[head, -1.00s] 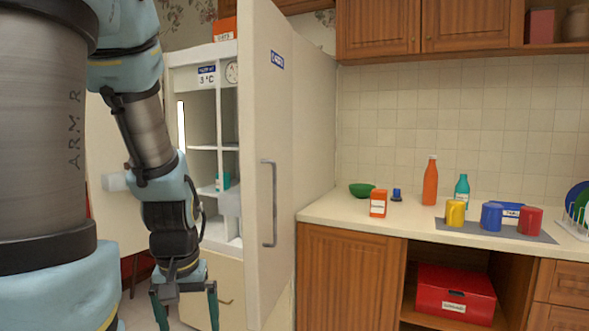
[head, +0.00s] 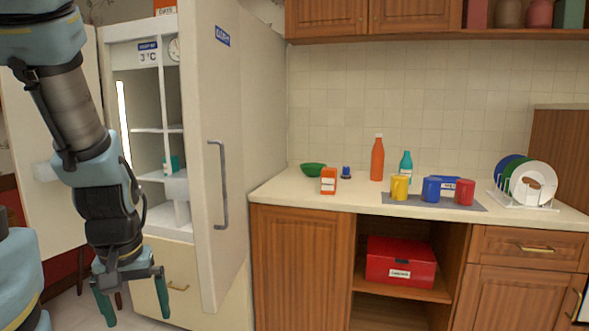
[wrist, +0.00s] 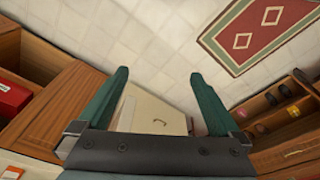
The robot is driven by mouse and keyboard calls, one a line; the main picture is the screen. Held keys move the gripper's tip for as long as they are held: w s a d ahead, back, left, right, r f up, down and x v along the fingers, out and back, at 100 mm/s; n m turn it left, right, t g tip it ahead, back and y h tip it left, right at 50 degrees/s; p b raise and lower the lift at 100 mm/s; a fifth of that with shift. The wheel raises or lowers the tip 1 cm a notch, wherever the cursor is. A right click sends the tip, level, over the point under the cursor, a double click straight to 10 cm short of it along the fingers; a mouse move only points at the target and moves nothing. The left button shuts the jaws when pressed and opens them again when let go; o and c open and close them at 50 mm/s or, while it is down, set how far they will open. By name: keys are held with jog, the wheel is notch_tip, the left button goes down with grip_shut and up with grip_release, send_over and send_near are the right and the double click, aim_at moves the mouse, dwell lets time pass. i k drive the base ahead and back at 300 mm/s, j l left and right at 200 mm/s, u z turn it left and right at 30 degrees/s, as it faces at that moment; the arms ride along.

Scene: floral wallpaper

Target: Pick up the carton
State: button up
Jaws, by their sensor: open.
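A small orange carton with a white label (head: 328,182) stands upright on the counter, near its left end. My gripper (head: 133,302) hangs low at the left, in front of the open fridge, pointing down. It is well away from the carton, to the left of it and lower in the picture. Its two green fingers are spread and nothing is between them. In the wrist view my gripper (wrist: 158,76) is open above the floor. An orange patch with a white label (wrist: 12,172) shows at the lower left edge there, too cut off to identify surely.
The open fridge door (head: 215,120) stands between my gripper and the counter (head: 290,195). Around the carton are a green bowl (head: 313,169), a small blue item (head: 346,172) and an orange bottle (head: 377,158). Mugs stand on a grey mat (head: 470,204). The counter's front edge is clear.

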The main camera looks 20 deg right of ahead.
aim_at(329, 174)
jog(key=l+u, duration=0.2)
jog(key=u, duration=0.3)
jog(key=l+u, duration=0.25)
jog(key=u, duration=0.25)
jog(key=k+l+u, duration=0.15)
jog(key=l, duration=0.25)
jog(key=l+u, duration=0.1)
jog(key=l, duration=0.3)
jog(key=k+l+u, duration=0.15)
jog(key=l, duration=0.2)
jog(key=k+l+u, duration=0.15)
jog(key=l, duration=0.25)
jog(key=k+l+u, duration=0.1)
jog(key=l, duration=0.25)
jog(key=k+l+u, duration=0.15)
jog(key=l, duration=0.15)
